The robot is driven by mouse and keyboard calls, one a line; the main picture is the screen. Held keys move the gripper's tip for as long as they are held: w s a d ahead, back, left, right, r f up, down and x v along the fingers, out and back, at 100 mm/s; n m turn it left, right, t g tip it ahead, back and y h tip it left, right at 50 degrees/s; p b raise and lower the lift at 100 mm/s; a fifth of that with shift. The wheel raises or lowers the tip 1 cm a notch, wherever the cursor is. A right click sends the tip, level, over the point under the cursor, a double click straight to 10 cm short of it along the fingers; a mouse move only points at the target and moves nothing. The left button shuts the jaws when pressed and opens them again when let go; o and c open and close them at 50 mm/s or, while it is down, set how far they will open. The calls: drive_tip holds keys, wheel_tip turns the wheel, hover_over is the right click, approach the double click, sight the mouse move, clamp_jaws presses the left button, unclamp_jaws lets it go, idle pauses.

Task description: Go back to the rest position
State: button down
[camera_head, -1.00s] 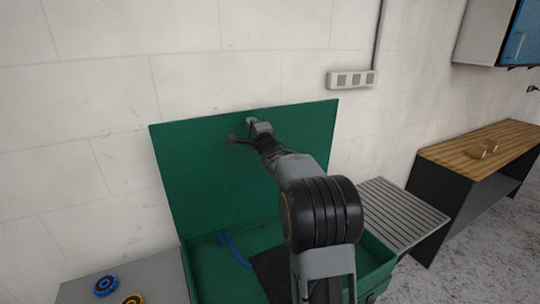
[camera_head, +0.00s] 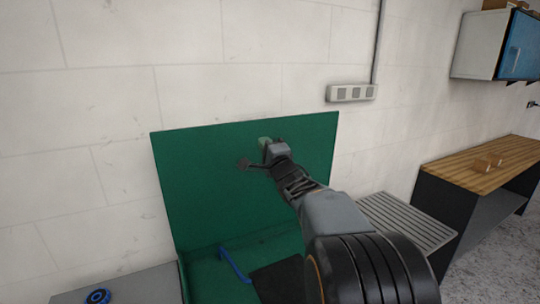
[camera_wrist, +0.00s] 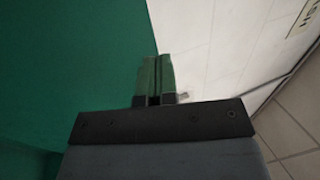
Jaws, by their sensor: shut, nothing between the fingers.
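My gripper (camera_head: 265,146) is raised in front of the upright green lid (camera_head: 210,180) of a green box. In the wrist view my gripper (camera_wrist: 154,75) shows its two green fingers together, with nothing between them. The green lid (camera_wrist: 65,70) fills the left of that view, and the pale wall (camera_wrist: 215,45) is on the right. I cannot tell how far the fingertips are from the lid. My own arm hides the right part of the box.
A blue bar (camera_head: 234,264) and a dark flat piece (camera_head: 280,280) lie in the box. A blue round part (camera_head: 97,296) sits on a grey surface at lower left.

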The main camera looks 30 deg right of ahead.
drive_tip(key=s+d+f+n+g+h, duration=0.1)
drive_tip(key=s+f+n+g+h, duration=0.1)
drive_tip(key=s+f+n+g, duration=0.5)
drive_tip(key=s+f+n+g+h, duration=0.2)
drive_tip(key=s+f+g, duration=0.15)
drive_tip(key=f, duration=0.75)
drive_tip(key=s+a+f+n+g+y, duration=0.2)
drive_tip(key=s+a+f+n+g, duration=0.1)
drive_tip(key=s+a, duration=0.4)
drive_tip(key=s+a+f+n+g+y, duration=0.3)
drive_tip(key=s+a+n, duration=0.3)
drive_tip(key=s+a, duration=0.2)
drive_tip(key=shift+s+a+n+g, duration=0.3)
drive_tip(key=shift+a+g, duration=0.15)
drive_tip(key=shift+a, duration=0.6)
drive_tip(key=shift+d, duration=0.15)
